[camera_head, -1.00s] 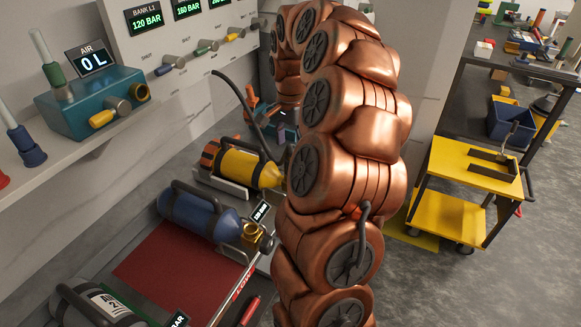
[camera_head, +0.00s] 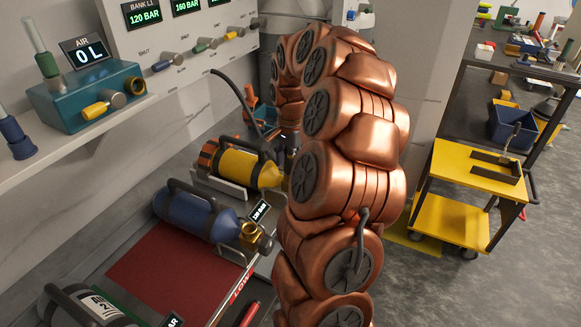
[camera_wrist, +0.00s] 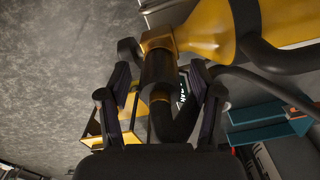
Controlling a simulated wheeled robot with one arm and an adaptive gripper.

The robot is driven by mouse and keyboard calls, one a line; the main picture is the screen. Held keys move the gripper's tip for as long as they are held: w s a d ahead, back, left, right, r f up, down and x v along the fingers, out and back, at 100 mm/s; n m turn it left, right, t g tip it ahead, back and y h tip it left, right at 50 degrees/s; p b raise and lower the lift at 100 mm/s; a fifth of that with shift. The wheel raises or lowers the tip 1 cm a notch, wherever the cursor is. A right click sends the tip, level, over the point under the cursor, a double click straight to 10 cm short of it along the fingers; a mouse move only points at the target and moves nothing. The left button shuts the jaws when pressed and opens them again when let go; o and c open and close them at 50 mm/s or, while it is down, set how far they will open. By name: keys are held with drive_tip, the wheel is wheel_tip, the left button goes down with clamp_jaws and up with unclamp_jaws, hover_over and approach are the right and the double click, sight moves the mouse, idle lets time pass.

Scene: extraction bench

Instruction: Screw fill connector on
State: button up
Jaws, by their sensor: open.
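The yellow cylinder (camera_head: 238,167) lies in a cradle on the bench in the head view. In the wrist view its body (camera_wrist: 205,25) is at the top, with a brass valve block (camera_wrist: 158,40) at its end. The dark fill connector (camera_wrist: 160,70) is in line with that block and appears to meet it; I cannot tell whether the threads are engaged. The black hose (camera_wrist: 182,122) bends away below the connector. My gripper (camera_wrist: 160,78) is open, one finger on each side of the connector, with gaps showing. In the head view my arm hides the valve and gripper.
A blue cylinder (camera_head: 200,212) and a dark grey one (camera_head: 85,308) lie nearer on the bench, beside a red mat (camera_head: 160,272). The wall panel (camera_head: 215,30) has several valves.

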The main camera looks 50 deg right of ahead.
drive_tip(key=n, duration=0.3)
drive_tip(key=n+p, duration=0.1)
drive_tip(key=n, duration=0.3)
drive_tip(key=shift+n, duration=0.3)
drive_tip(key=n+p, duration=0.1)
drive_tip(key=n, duration=0.3)
drive_tip(key=shift+r, duration=0.1)
drive_tip(key=n, duration=0.3)
drive_tip(key=shift+p, duration=0.4)
